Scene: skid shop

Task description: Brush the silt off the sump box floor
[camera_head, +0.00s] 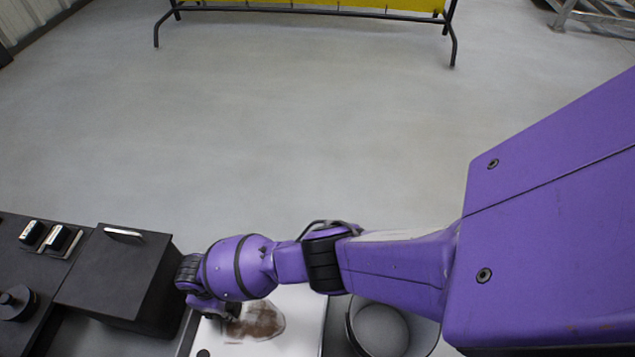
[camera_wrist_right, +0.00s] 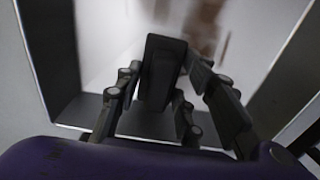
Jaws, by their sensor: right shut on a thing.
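The sump box (camera_head: 300,318) has a pale floor and shows at the bottom of the head view, cut off by the frame edge. A brown, smeared patch of silt (camera_head: 262,322) lies on its floor; it also shows blurred at the top of the wrist view (camera_wrist_right: 205,22). My right gripper (camera_head: 222,309) is low over the box at the left side of the silt. In the wrist view it is shut on a dark, blocky brush (camera_wrist_right: 162,72). The brush's bristles are hidden, so I cannot tell if they touch the floor. My left gripper is out of view.
A black box with a pale handle (camera_head: 118,255) stands left of the sump box. A round grey bucket (camera_head: 352,325) stands to its right. A dark bench top (camera_head: 22,268) with small fittings is at far left. Beyond is open grey floor and a yellow-topped stand (camera_head: 330,12).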

